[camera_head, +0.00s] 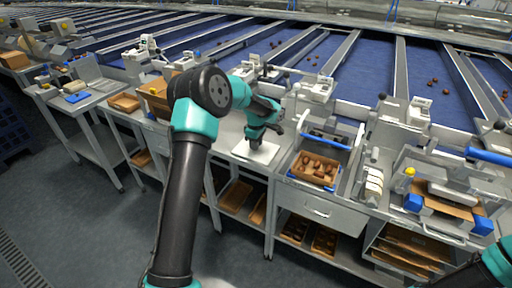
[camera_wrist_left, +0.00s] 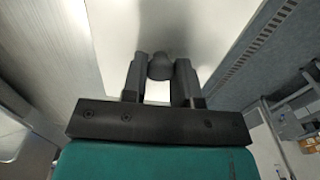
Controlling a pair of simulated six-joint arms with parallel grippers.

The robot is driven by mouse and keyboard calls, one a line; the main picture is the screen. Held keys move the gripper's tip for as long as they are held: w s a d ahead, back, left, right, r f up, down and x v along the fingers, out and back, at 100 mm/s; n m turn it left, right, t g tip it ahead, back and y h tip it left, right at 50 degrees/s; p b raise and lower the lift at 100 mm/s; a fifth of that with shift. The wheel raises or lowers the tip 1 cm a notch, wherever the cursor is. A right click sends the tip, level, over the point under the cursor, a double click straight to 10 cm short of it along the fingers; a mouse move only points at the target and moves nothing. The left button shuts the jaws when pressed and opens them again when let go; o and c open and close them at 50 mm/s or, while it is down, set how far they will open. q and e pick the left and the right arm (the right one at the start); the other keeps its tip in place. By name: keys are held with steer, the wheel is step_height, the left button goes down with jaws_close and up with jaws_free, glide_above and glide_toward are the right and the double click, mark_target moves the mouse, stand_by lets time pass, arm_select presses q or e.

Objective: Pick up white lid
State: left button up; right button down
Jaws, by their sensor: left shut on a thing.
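The white lid (camera_head: 262,153) is a flat, pale square plate at the edge of the grey workbench in the head view. My left gripper (camera_head: 256,139) is over its middle, pointing down. In the left wrist view the white lid (camera_wrist_left: 205,28) fills the upper middle of the picture. There my left gripper (camera_wrist_left: 160,72) has its two fingers on either side of a dark round knob (camera_wrist_left: 159,65) on the lid, shut on it. Whether the lid touches the bench is hard to tell. My right gripper is out of view.
A brown box of dates (camera_head: 316,170) stands on the bench to the right of the lid. A cardboard box (camera_head: 155,98) stands to the left, partly behind my arm. Blue sorting lanes (camera_head: 364,62) run behind. Wooden trays (camera_head: 236,195) lie on the shelf below.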

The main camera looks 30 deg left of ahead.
arm_select(q)
steer(key=shift+r, duration=0.15)
steer(key=shift+r, duration=1.4)
steer(key=shift+s+d+r, duration=0.1)
steer(key=shift+s+r, duration=0.1)
steer(key=shift+r, duration=0.1)
steer(key=s+d+r, duration=0.1)
steer(key=s+d, duration=0.7)
steer(key=s, duration=0.5)
steer(key=shift+s+r, duration=0.15)
